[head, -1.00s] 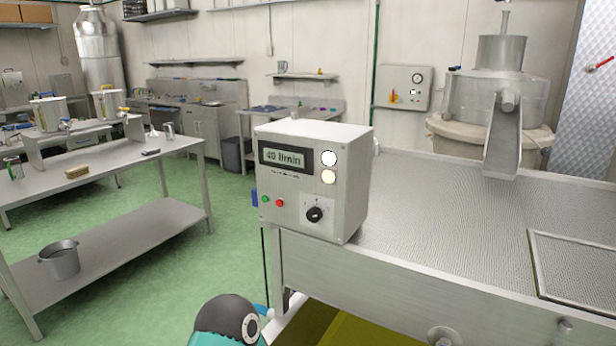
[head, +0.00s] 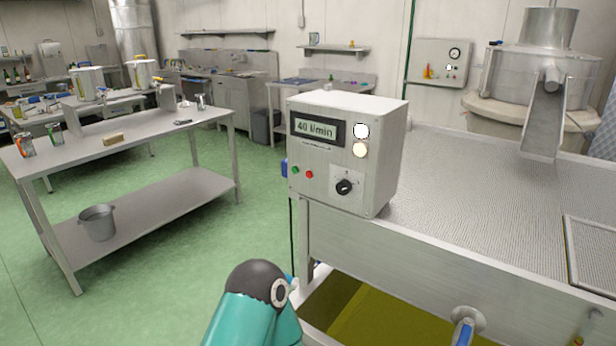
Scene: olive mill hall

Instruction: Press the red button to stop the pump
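The red button (head: 309,174) is a small round knob on the front of a white control box (head: 382,155). A green button (head: 295,170) sits just left of it and a black rotary knob (head: 344,187) to its right. The box's display (head: 317,128) reads 40 l/min. A teal and black arm link of mine shows at the bottom, below the box. Neither of my grippers is in view.
The box stands at the left end of a long metal trough (head: 460,200). An olive-yellow tank (head: 400,320) lies below. A steel table (head: 150,130) with a bucket (head: 97,222) on its lower shelf stands left. Green floor (head: 190,260) between is clear.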

